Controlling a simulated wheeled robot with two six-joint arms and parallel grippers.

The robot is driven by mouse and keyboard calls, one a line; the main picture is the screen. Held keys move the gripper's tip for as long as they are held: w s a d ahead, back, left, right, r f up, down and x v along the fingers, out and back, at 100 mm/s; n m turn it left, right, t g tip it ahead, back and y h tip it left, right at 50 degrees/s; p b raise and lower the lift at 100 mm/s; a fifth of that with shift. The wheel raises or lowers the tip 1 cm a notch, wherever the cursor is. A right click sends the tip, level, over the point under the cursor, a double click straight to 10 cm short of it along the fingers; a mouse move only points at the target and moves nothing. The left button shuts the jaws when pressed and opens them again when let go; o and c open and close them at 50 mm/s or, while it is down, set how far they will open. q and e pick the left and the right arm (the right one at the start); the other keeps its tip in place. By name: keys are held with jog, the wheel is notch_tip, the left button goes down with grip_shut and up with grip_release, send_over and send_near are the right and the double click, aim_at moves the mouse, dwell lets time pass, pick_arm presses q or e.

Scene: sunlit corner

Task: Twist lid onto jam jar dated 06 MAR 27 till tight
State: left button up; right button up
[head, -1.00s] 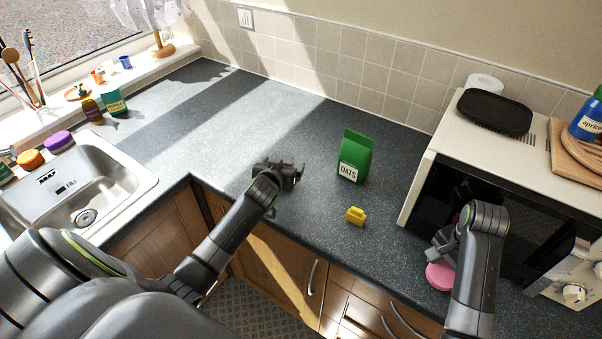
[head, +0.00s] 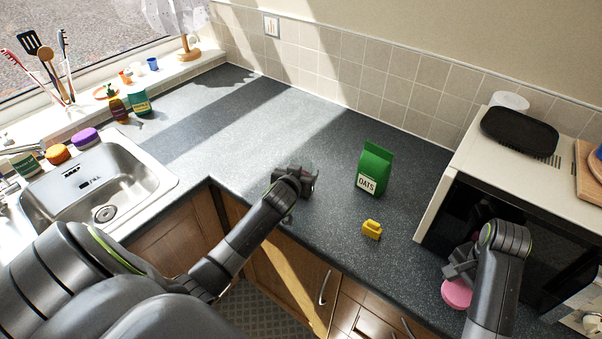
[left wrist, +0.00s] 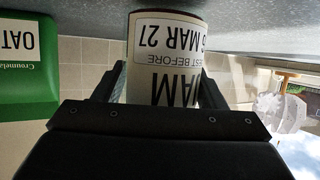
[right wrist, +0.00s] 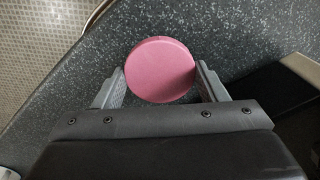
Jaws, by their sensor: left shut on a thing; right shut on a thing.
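My left gripper (head: 308,179) is shut on the jam jar (left wrist: 168,70), over the counter near its front edge. In the left wrist view the jar's white label reads upside down, with JAM and a best-before date ending 6 MAR 27; the first digit is cut off. The jar's mouth is not visible, and my gripper mostly hides the jar in the head view. My right gripper (head: 458,270) is shut on a round pink lid (right wrist: 160,69) in front of the microwave. The lid also shows in the head view (head: 457,293). Jar and lid are well apart.
A green oats packet (head: 374,171) and a small yellow object (head: 371,229) stand on the counter between my grippers. The microwave (head: 455,185) is close beside my right gripper. The sink (head: 110,185) is at left. The counter behind my left gripper is clear.

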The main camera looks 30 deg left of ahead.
notch_tip(320, 180, up, 8)
jog(key=p, duration=0.7)
pick_arm(q)
notch_tip(320, 180, up, 10)
jog(key=shift+f, duration=0.25)
jog(key=o, duration=0.5)
jog(key=c, duration=0.8)
